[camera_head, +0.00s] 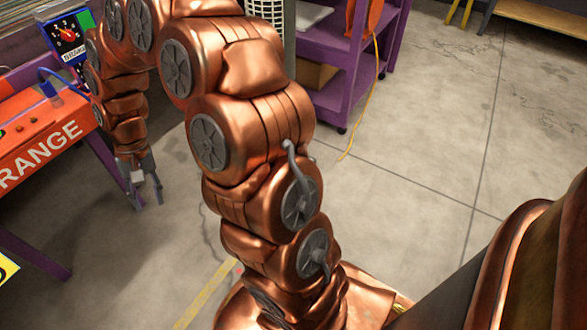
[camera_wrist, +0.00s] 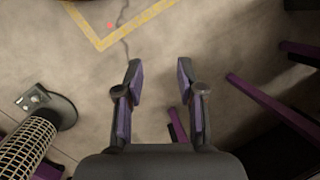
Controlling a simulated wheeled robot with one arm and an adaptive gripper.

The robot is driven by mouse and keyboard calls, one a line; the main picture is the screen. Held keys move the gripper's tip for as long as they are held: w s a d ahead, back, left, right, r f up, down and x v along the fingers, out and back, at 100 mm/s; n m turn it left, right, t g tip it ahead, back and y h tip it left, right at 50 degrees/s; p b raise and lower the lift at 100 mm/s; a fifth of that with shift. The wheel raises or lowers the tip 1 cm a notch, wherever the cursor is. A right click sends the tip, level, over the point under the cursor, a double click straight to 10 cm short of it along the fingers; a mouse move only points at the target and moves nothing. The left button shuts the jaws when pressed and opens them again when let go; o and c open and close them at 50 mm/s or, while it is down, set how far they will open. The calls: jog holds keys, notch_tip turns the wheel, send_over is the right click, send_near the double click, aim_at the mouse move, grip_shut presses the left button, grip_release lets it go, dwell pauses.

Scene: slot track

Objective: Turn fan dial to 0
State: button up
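My gripper (camera_head: 149,201) hangs over bare floor beside the orange-topped table, pointing down. In the wrist view my gripper (camera_wrist: 161,82) is open, with nothing between its fingers. No dial is clearly marked as the fan dial. A dial with a black face and red pointer (camera_head: 68,34) sits on a blue box at the upper left, with a label that seems to read "BRAKE"; my gripper is well below it. A white mesh cylinder (camera_head: 268,10), possibly the fan, stands at the top centre behind my arm.
The orange table (camera_head: 40,125) with purple legs is at the left, with a blue cable on it. A purple shelf cart (camera_head: 345,65) stands behind my arm, with a yellow cord (camera_head: 362,120) trailing to the floor. Open concrete floor lies to the right.

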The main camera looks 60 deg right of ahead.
jog(key=w+d+f+m+t, duration=0.2)
jog(key=w+d+f+m, duration=0.6)
jog(key=w+d+f, duration=0.85)
jog(key=d+f+m+h, duration=0.1)
jog(key=d+f+m, duration=0.1)
jog(key=d+f, duration=0.6)
jog(key=s+d+f+m+h, duration=0.2)
jog(key=s+d+f, duration=0.3)
jog(key=d, duration=0.5)
jog(key=s+d+f+m+g+h+b, duration=0.1)
jog(key=s+d+f, duration=0.4)
jog(key=d, duration=0.5)
jog(key=s+d+f+m+h, duration=0.3)
jog(key=s+d+f, duration=0.3)
jog(key=d, duration=0.5)
jog(key=shift+s+m+g+h+b, duration=0.3)
jog(key=shift+m+g+b, duration=0.1)
jog(key=shift+m, duration=0.2)
jog(key=b+x, duration=0.2)
jog(key=x, duration=0.4)
jog(key=shift+d+f+b, duration=0.1)
jog(key=shift+f+b, duration=0.3)
